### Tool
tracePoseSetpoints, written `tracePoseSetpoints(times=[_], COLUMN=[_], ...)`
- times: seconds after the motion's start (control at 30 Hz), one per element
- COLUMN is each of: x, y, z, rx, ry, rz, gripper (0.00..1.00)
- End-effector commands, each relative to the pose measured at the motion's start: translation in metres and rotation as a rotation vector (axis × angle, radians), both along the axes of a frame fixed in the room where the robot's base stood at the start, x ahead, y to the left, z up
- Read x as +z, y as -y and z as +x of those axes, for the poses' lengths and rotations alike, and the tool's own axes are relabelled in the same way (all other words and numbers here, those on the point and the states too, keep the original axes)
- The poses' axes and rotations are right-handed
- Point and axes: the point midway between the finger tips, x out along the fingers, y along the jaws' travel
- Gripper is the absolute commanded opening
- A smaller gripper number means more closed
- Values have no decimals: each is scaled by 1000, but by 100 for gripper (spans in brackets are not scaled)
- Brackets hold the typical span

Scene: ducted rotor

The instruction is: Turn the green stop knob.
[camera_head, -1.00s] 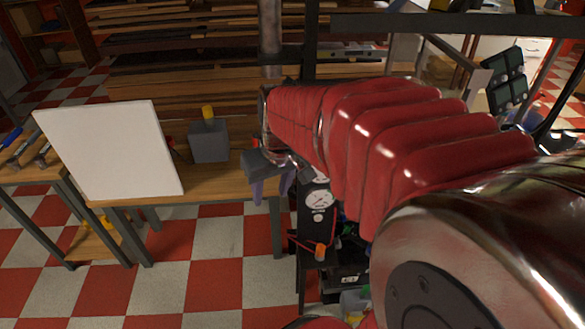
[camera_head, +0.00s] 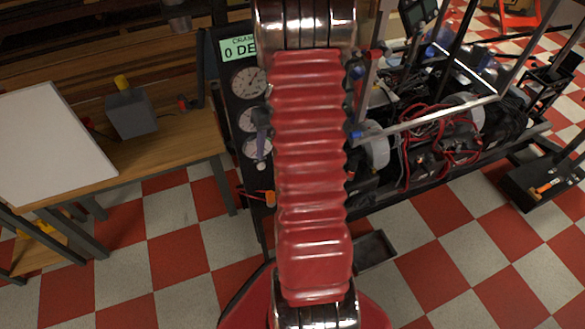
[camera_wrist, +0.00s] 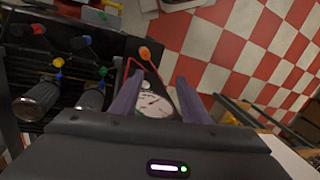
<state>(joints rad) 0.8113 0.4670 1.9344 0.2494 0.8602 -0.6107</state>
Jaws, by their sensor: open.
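In the wrist view, a small green knob (camera_wrist: 102,71) sits among other coloured knobs on the dark apparatus, left of my gripper. My gripper (camera_wrist: 158,82) is open and empty, its two purple fingers apart in front of a dial gauge (camera_wrist: 150,103). The green knob is outside the fingers, and I see no contact with it. In the head view, one purple finger shows beside the gauge panel (camera_head: 232,108), left of my red arm. I cannot make out the green knob there; my arm covers part of that area.
Yellow (camera_wrist: 57,76), blue (camera_wrist: 85,41) and red (camera_wrist: 38,28) knobs stand near the green one. An orange knob (camera_wrist: 145,53) with a red cord is beyond the fingers. A workbench (camera_head: 190,150) is left of the panel; a wired rig (camera_head: 435,140) is right.

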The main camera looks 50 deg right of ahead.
Motion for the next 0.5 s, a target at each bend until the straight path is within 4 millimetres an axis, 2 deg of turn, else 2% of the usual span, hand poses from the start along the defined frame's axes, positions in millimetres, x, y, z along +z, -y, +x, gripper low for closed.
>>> tracePoseSetpoints(times=[0.03, 0.2, 0.5], x=[-13, -49, -97], y=[11, 43, 100], z=[-5, -11, -1], rx=[-9, 39, 310], ry=[-4, 26, 173], rz=[14, 42, 16], gripper=[42, 42, 42])
